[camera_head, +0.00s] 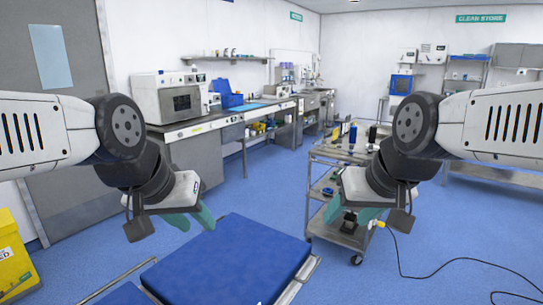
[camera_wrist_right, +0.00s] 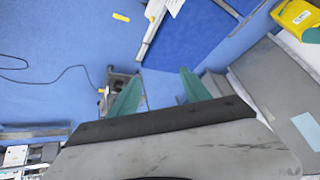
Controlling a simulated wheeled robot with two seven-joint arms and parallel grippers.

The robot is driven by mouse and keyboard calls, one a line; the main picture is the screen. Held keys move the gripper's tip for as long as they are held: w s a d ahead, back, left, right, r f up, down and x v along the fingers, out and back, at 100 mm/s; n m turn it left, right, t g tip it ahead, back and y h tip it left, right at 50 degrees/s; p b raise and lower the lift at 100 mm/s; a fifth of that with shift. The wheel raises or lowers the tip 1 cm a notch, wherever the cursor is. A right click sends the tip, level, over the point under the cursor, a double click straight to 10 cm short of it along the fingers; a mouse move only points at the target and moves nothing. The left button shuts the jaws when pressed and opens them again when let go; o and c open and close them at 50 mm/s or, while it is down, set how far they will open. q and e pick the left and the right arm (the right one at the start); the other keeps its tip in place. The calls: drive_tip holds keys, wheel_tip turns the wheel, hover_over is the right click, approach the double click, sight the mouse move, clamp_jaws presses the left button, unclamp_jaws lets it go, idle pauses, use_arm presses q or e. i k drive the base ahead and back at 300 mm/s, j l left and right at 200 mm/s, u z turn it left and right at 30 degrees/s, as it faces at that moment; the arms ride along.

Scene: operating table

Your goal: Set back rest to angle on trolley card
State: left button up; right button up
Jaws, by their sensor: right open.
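The operating table's blue padded section (camera_head: 225,262) fills the lower middle of the head view, with metal side rails. Its blue pads also show in the right wrist view (camera_wrist_right: 190,38). I cannot read the back rest's angle. The steel trolley (camera_head: 350,237) stands right of the table, partly hidden by my right arm. I cannot make out a readable card on it. My left gripper (camera_head: 192,220) is above the table's left part, its teal fingers apart and empty. My right gripper (camera_head: 352,218) is in front of the trolley; its teal fingers are apart and empty in the wrist view (camera_wrist_right: 160,92).
A yellow bin (camera_head: 14,255) stands at the left. A counter with a white oven-like machine (camera_head: 168,97) runs along the back wall. A dark cable (camera_head: 440,268) lies on the blue floor at the right. Floor between counter and trolley is clear.

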sight(244, 261)
drive_tip(key=u, duration=1.9)
drive_tip(key=z, duration=2)
drive_tip(key=i+l, duration=0.25)
drive_tip(key=i+l+u, duration=0.1)
drive_tip(key=i+l, duration=0.15)
drive_tip(key=l, duration=0.2)
drive_tip(key=i+l+u, duration=0.1)
drive_tip(key=i+l, duration=0.15)
drive_tip(key=l, duration=0.15)
